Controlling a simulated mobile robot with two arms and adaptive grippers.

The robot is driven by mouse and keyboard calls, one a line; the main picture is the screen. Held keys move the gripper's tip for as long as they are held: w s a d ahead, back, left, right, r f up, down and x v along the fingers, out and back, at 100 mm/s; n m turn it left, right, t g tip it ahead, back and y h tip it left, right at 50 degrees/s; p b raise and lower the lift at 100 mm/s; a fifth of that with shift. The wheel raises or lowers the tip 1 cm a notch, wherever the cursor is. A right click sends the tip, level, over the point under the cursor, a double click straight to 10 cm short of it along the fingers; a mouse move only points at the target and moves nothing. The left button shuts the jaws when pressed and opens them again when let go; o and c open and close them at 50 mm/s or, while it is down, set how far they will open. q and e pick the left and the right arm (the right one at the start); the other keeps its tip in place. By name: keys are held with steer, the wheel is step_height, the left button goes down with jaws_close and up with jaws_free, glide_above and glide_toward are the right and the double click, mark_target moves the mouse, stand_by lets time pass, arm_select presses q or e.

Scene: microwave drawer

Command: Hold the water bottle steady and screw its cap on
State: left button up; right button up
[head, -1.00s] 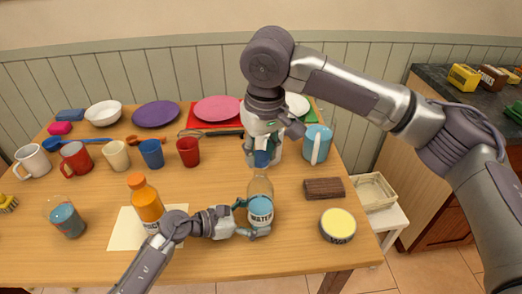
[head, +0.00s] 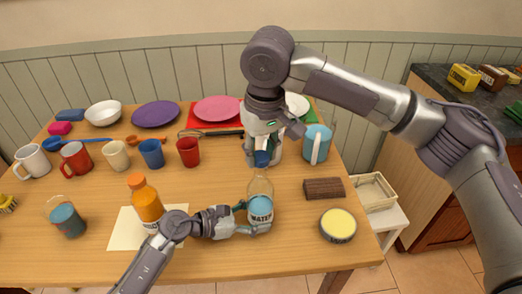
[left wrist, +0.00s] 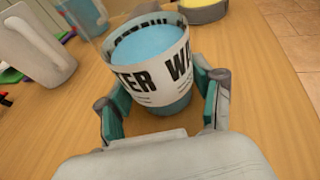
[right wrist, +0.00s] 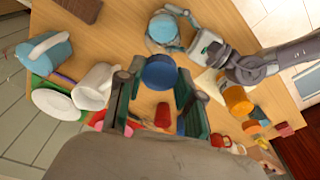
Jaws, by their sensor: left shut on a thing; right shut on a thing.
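The water bottle (head: 261,212) is clear, with blue water and a white "WATER" label, and stands upright near the table's front edge. My left gripper (head: 250,220) is shut on its lower body from the left; the left wrist view shows a finger on each side of the label (left wrist: 155,70). The blue cap (head: 262,159) is held between the fingers of my right gripper (head: 263,154), directly above the bottle neck. In the right wrist view the cap (right wrist: 160,72) sits between the fingertips. I cannot tell whether the cap touches the neck.
An orange bottle (head: 147,203) stands left of my left gripper. A brown block (head: 324,188) and a round yellow-topped tin (head: 338,225) lie to the right. A light-blue pitcher (head: 317,144) stands behind. Several mugs and plates fill the back and left.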

steer(key=shift+f, duration=2)
stand_by(4.2)
arm_select(q)
steer(key=shift+o, duration=0.8)
steer(key=c, duration=0.8)
steer(key=shift+c, duration=1)
arm_select(e)
steer(key=shift+o, duration=1.3)
steer(key=o, duration=0.5)
jaws_close()
